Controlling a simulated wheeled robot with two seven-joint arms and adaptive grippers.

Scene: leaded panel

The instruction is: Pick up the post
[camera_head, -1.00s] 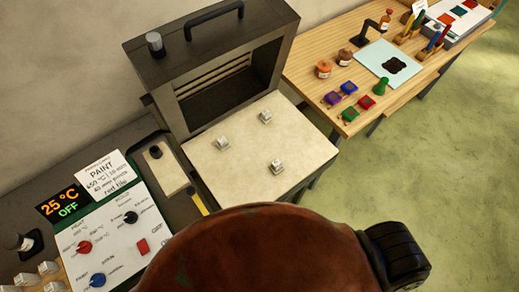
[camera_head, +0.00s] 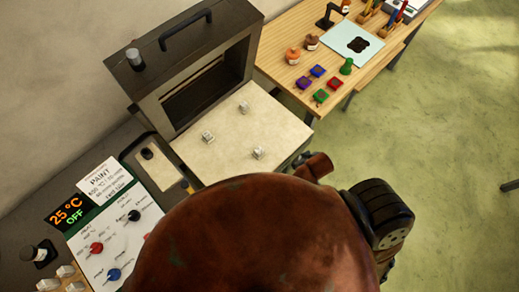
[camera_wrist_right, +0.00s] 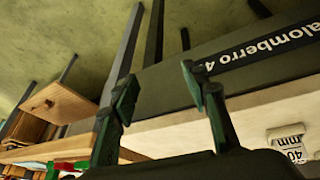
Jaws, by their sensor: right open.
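Three small pale posts stand apart on the cream kiln bed (camera_head: 225,170): a left one (camera_head: 208,137), a far one (camera_head: 244,107) and a near one (camera_head: 258,153). More pale posts (camera_head: 65,271) stand at the lower left beside the control panel. In the right wrist view, a white post marked "40 mm" (camera_wrist_right: 290,146) shows at the right edge. My right gripper (camera_wrist_right: 158,90) is open and empty, its fingers in front of the dark kiln edge, left of that post. In the head view my own arm hides the gripper. My left gripper is not in view.
The open kiln chamber (camera_head: 205,90) rises behind the bed. The control panel (camera_head: 110,235) reads 25 °C OFF. A wooden bench (camera_head: 290,70) at the back holds jars, small coloured blocks and a pale sheet (camera_head: 345,50). The green floor on the right is open.

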